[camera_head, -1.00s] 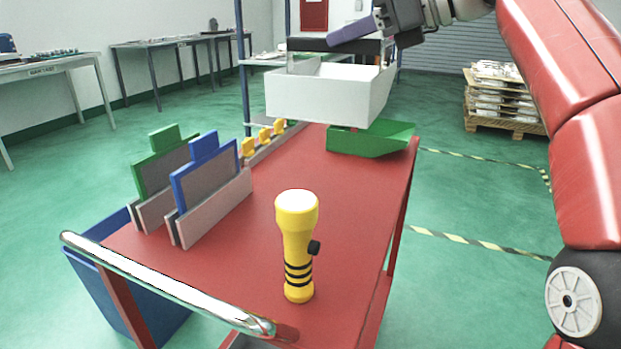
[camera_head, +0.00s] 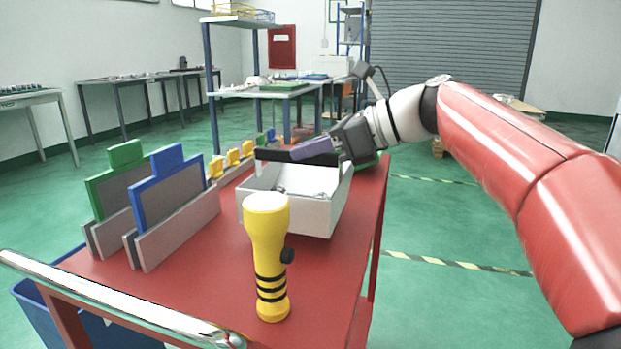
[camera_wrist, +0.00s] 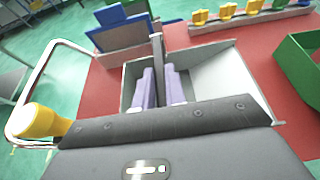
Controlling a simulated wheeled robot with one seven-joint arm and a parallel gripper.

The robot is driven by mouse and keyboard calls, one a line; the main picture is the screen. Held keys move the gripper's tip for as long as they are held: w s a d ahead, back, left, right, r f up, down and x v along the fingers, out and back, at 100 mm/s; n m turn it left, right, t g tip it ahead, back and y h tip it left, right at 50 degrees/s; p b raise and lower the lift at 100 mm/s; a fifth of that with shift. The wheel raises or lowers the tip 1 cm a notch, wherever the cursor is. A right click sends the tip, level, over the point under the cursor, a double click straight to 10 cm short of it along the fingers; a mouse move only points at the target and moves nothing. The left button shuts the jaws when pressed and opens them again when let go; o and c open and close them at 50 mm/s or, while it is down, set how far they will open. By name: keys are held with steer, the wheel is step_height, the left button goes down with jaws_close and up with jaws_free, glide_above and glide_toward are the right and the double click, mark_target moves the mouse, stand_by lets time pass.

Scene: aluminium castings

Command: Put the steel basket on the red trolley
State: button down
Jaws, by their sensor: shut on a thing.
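The steel basket (camera_head: 312,208) is a pale grey open box with an upright handle, over the middle of the red trolley's top (camera_head: 180,295). My gripper (camera_head: 310,150) is shut on the handle's dark top bar. In the wrist view, its purple fingers (camera_wrist: 158,88) close on both sides of the handle, above the basket (camera_wrist: 225,75). The basket looks roughly level and low over the red top (camera_wrist: 100,88). I cannot tell whether its base touches the top. The yellow torch hides its near left corner in the head view.
The yellow torch (camera_head: 267,250) stands close in front of the basket. Blue (camera_head: 170,190) and green (camera_head: 118,180) framed boards stand in a rack on the left. Yellow pieces (camera_head: 232,157) line the far left edge. A green bin (camera_head: 372,162) is behind the basket.

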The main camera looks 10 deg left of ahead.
mark_target(325, 166)
step_height(325, 166, down, 4)
steer(key=shift+r+b, duration=0.1)
steer(key=shift+b, duration=0.5)
steer(key=c, duration=1.5)
jaws_free()
steer(key=shift+o, duration=0.2)
steer(key=shift+d, duration=0.1)
steer(key=p+v, duration=0.1)
steer(key=v, duration=1)
steer(key=shift+d+r+p, duration=0.25)
steer(key=shift+d+p, duration=0.1)
steer(key=shift+s, duration=0.1)
